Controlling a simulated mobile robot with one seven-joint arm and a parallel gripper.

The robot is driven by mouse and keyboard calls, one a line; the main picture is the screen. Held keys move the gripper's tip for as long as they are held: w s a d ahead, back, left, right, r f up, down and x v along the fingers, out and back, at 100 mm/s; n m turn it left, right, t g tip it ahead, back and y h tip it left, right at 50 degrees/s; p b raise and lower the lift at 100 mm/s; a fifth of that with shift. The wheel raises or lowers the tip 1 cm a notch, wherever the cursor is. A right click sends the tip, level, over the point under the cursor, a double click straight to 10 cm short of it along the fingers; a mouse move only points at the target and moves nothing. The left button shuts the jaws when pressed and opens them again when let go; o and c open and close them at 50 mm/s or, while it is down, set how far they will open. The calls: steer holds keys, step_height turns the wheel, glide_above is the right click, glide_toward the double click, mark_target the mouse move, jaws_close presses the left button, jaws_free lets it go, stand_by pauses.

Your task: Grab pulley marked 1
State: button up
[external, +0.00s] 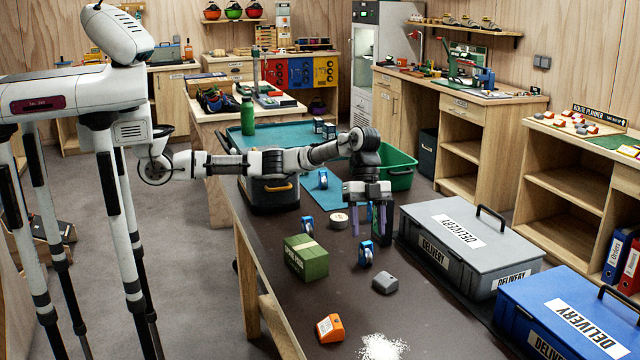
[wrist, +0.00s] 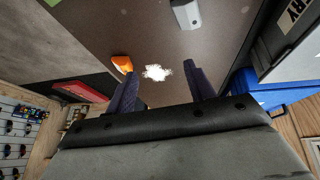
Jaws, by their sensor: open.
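Several blue pulleys stand on the dark tabletop in the external view: one in front of my gripper (external: 366,254), one left of it (external: 307,227), and one farther back on a teal mat (external: 322,178). No number is readable on any of them, so I cannot tell which is marked 1. My gripper (external: 370,222) points down above the table, its dark purple fingers apart. A blue shape shows by its right finger; I cannot tell whether it is another pulley. In the wrist view, the fingers (wrist: 160,88) are wide apart and no pulley shows between them.
A green box (external: 306,257), a grey block (external: 385,284), an orange block (external: 330,328) and white powder (external: 383,346) lie near the front. A tape roll (external: 339,220) is left of my gripper. Grey (external: 470,245) and blue (external: 570,315) delivery boxes line the right.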

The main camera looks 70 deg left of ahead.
mark_target(365, 247)
steer(key=w+a+t+y+b, duration=0.15)
steer(key=w+a+y, duration=0.3)
steer(key=a, duration=0.55)
steer(key=shift+y, duration=0.35)
steer(key=f, duration=0.6)
steer(key=shift+s+f+p, duration=0.15)
steer(key=shift+s+p, duration=0.05)
steer(key=shift+p, duration=0.1)
steer(key=shift+d+f+p, duration=0.15)
steer(key=shift+f+p, duration=0.2)
steer(key=shift+f, duration=1.25)
steer(key=shift+d+f+p, duration=0.1)
steer(key=shift+f+p, duration=0.2)
steer(key=shift+f, duration=1.25)
steer(key=c, duration=1.1)
